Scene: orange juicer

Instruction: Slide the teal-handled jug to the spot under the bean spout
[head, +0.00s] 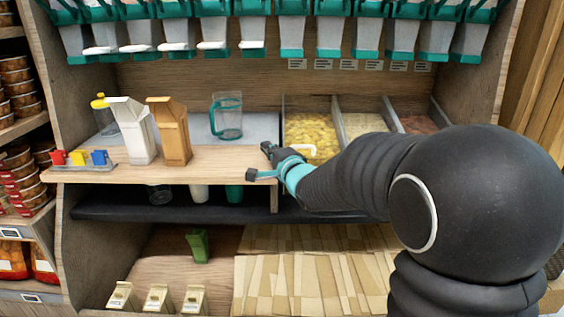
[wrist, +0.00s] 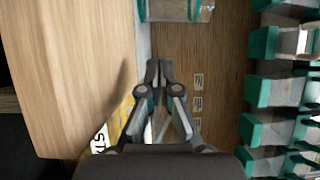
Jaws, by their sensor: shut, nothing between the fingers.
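The clear jug with the teal handle (head: 227,118) stands upright on the grey surface behind the wooden counter. Its lower part shows at the top edge of the wrist view (wrist: 178,10). My gripper (head: 261,162) is in front of and to the right of the jug, apart from it, near the counter's right end. In the wrist view my gripper (wrist: 159,72) has its fingertips together with nothing between them. A row of teal-framed dispensers (head: 330,35) hangs above; I cannot tell which is the bean spout.
A white carton (head: 133,130) and a brown carton (head: 170,130) stand left of the jug. Bins of yellow (head: 312,128) and other food lie to its right. Grey surface is bare between the brown carton and the jug.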

